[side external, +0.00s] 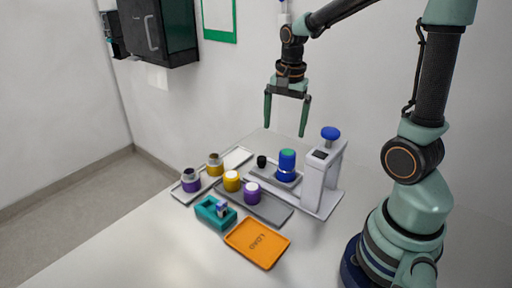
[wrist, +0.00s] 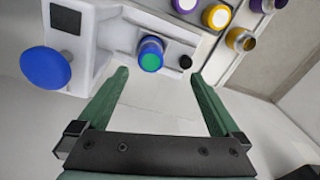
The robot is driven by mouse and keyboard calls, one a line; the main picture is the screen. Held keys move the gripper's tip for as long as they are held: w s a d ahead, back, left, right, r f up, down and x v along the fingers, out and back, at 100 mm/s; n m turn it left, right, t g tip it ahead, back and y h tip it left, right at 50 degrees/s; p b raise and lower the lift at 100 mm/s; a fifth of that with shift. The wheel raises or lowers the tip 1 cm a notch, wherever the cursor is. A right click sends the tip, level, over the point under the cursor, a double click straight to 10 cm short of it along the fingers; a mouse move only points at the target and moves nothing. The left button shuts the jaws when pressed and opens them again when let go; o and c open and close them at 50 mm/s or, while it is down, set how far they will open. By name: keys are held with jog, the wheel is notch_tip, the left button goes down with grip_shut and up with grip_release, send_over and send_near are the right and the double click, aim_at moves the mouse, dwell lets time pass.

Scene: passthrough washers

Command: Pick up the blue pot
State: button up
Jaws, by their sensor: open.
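The blue pot (side external: 287,173) stands upright on the grey plate of a white press-like stand, with a green top. It also shows in the wrist view (wrist: 150,47), just beyond the fingertips and toward the left finger. My gripper (side external: 285,130) is open and empty, pointing down above the blue pot and apart from it. In the wrist view its two green fingers (wrist: 160,74) are spread wide with nothing between them.
The white stand (side external: 316,185) has a blue knob (side external: 330,133) close to the pot's right. A small black piece (side external: 261,161) is left of the pot. Purple and yellow pots (side external: 232,181) stand on trays. A teal holder (side external: 214,212) and orange tray (side external: 257,243) lie in front.

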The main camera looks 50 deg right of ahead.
aim_at(288, 152)
jog(key=shift+w+d+f+m+g, duration=0.1)
jog(key=shift+d+f+m+g, duration=0.3)
jog(key=shift+d+f+m, duration=0.55)
jog(key=shift+f, duration=0.2)
notch_tip(288, 152, down, 6)
jog(key=shift+f, duration=0.2)
jog(key=f, duration=0.2)
jog(key=s+f, duration=0.1)
jog(key=f, duration=0.1)
jog(key=shift+a, duration=0.1)
jog(key=shift+w+f, duration=0.1)
jog(key=shift+f, duration=0.55)
grip_shut()
